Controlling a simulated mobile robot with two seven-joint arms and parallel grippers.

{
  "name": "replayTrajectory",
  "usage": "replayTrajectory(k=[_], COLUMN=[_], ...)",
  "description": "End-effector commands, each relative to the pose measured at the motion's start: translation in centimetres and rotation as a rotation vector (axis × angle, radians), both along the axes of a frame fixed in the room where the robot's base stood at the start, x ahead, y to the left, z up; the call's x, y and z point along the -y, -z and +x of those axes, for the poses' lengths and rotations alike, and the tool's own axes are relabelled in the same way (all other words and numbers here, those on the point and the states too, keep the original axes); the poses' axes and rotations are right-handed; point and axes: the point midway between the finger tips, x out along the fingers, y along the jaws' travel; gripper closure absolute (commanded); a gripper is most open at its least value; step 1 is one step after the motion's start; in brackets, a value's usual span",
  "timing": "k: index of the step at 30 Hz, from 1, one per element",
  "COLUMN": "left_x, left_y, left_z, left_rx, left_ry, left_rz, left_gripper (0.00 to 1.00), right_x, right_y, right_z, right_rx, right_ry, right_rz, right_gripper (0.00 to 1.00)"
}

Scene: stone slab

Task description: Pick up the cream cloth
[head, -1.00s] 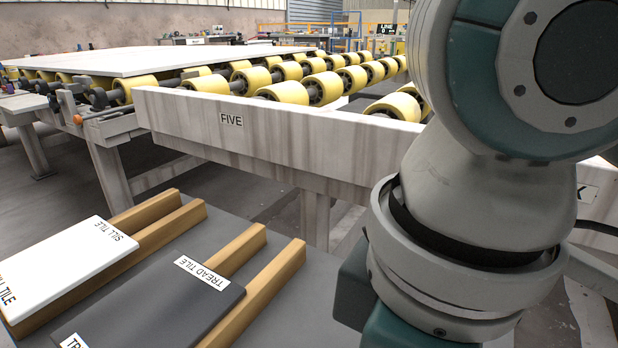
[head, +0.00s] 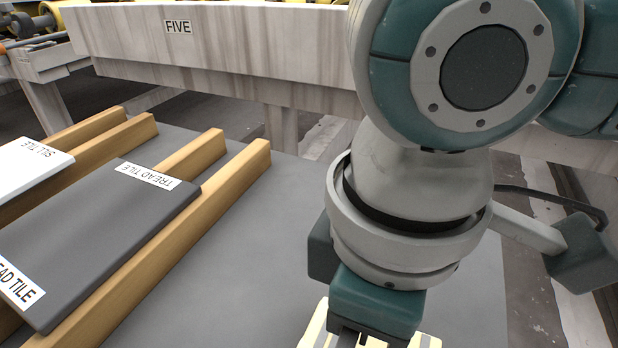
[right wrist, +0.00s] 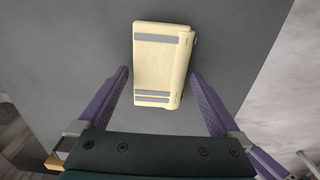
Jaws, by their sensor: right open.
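The cream cloth (right wrist: 160,66) lies folded on the grey table top, with grey stripes across it, in the right wrist view. In the head view only its edges (head: 318,328) show at the bottom, the rest hidden behind my right arm. My right gripper (right wrist: 158,82) is open, its two purple fingers spread to the left and right of the cloth's near end, and nothing is between them that I can tell is gripped. My left gripper is not in view.
A dark tread tile (head: 95,230) and a white sill tile (head: 30,168) rest on wooden battens (head: 200,230) at the left of the grey table (head: 255,260). A conveyor beam labelled FIVE (head: 250,45) runs behind. The table between battens and arm is clear.

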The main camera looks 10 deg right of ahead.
Motion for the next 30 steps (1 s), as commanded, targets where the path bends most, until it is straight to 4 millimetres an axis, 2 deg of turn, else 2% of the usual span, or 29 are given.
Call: replayTrajectory(k=[6,27,28,30], left_x=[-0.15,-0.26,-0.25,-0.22], left_y=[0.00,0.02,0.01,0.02], left_z=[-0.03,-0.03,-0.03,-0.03], left_rx=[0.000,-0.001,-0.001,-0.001], left_ry=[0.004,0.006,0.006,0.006], left_rz=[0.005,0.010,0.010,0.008], left_gripper=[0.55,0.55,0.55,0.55], right_x=[-0.04,-0.05,-0.05,-0.05], right_y=[0.03,0.01,0.01,0.01], right_z=[0.01,0.02,0.02,0.02], right_rx=[0.001,0.001,0.001,0.001], right_ry=[0.000,0.000,0.000,0.000], right_rz=[0.001,0.002,0.002,0.002], right_gripper=[0.01,0.80,0.83,0.83])
